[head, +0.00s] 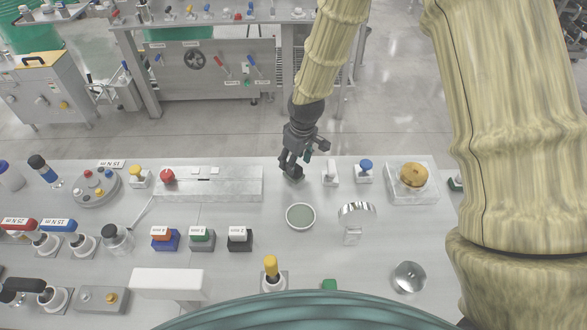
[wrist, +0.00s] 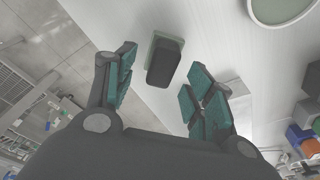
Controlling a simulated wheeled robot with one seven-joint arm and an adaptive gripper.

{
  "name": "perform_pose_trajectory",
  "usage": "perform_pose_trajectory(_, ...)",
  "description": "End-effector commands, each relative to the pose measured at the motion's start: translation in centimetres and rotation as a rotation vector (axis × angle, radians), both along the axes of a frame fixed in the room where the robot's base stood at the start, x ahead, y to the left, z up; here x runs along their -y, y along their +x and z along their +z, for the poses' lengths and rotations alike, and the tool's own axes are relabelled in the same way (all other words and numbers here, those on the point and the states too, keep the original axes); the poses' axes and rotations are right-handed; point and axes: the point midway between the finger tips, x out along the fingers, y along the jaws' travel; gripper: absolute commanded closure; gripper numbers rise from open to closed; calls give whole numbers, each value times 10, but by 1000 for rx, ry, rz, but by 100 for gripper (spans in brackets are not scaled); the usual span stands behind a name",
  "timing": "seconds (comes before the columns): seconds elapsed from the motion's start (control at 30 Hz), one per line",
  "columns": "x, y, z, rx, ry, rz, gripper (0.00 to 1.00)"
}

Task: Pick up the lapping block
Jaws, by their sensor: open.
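The block (wrist: 164,62), which I take as the lapping block, has a dark grey top on a pale green-grey base. It stands on the white bench, between and a little beyond my open fingers in the wrist view. My gripper (wrist: 158,84) is open, with teal pads on both sides of the block and no visible contact. In the head view my gripper (head: 291,169) points down at the back of the bench and mostly hides the block.
A round dish with a grey-green face (head: 300,217) lies in front of my gripper. A white-handled piece (head: 331,173) and a blue-knobbed piece (head: 364,170) stand to its right. A long metal fixture (head: 225,184) lies to the left. Colored blocks (head: 201,238) stand front left.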

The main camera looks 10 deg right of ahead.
Motion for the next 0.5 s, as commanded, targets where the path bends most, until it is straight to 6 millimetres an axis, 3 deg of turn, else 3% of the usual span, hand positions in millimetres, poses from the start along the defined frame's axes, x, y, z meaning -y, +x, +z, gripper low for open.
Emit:
perform_pose_trajectory(0.3, -4, 1, -25, -1, 0, 0, 46)
perform_pose_trajectory(0.5, -4, 2, -29, 1, 1, 0, 46)
